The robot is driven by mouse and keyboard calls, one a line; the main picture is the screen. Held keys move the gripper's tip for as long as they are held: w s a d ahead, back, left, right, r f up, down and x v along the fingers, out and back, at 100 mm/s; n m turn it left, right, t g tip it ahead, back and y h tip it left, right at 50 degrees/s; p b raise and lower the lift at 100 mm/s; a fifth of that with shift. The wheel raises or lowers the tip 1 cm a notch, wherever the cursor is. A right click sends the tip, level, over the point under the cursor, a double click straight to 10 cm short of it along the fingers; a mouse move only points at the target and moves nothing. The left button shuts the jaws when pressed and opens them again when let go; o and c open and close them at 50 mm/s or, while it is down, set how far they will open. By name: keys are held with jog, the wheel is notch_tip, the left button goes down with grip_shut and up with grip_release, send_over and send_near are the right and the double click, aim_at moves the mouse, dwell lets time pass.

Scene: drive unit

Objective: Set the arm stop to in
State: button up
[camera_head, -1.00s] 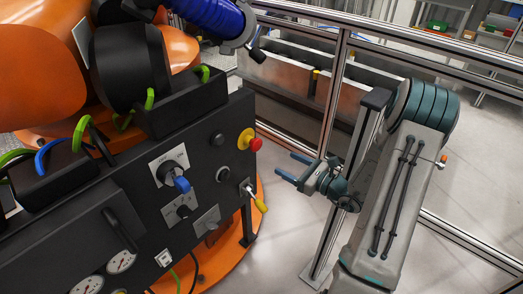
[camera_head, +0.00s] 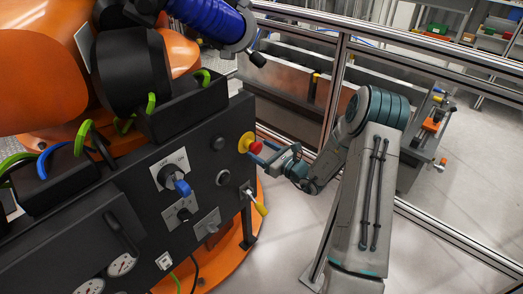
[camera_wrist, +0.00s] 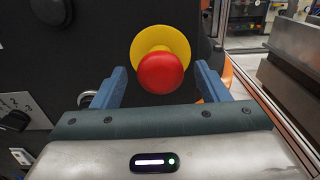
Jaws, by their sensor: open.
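The arm stop is a red mushroom button (camera_head: 256,147) on a round yellow plate (camera_head: 246,139), at the right end of the black control panel (camera_head: 140,212). In the wrist view the red button (camera_wrist: 160,73) is just above centre, with the yellow plate (camera_wrist: 160,36) behind it. The red head stands out from the plate. My gripper (camera_head: 263,154) is open and empty, with its blue fingers pointing at the panel. In the wrist view the fingers (camera_wrist: 161,75) lie left and right of the button, with gaps. I cannot tell whether anything touches it.
A metal rail fence (camera_head: 338,100) stands behind my arm. The floor (camera_head: 284,225) right of the panel is clear.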

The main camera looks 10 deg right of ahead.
jog(key=shift+w+a, duration=0.1)
jog(key=shift+w, duration=0.05)
jog(key=shift+c, duration=0.3)
jog(key=c, duration=1.3)
jog(key=shift+w+a+b, duration=0.35)
jog(key=shift+w+b, duration=0.05)
jog(key=shift+w, duration=0.1)
jog(key=shift+w+a+r, duration=0.1)
jog(key=o, duration=1.4)
jog(key=shift+w+a, duration=0.1)
jog(key=shift+c, duration=0.2)
jog(key=v, duration=1.4)
jog(key=shift+b, duration=0.3)
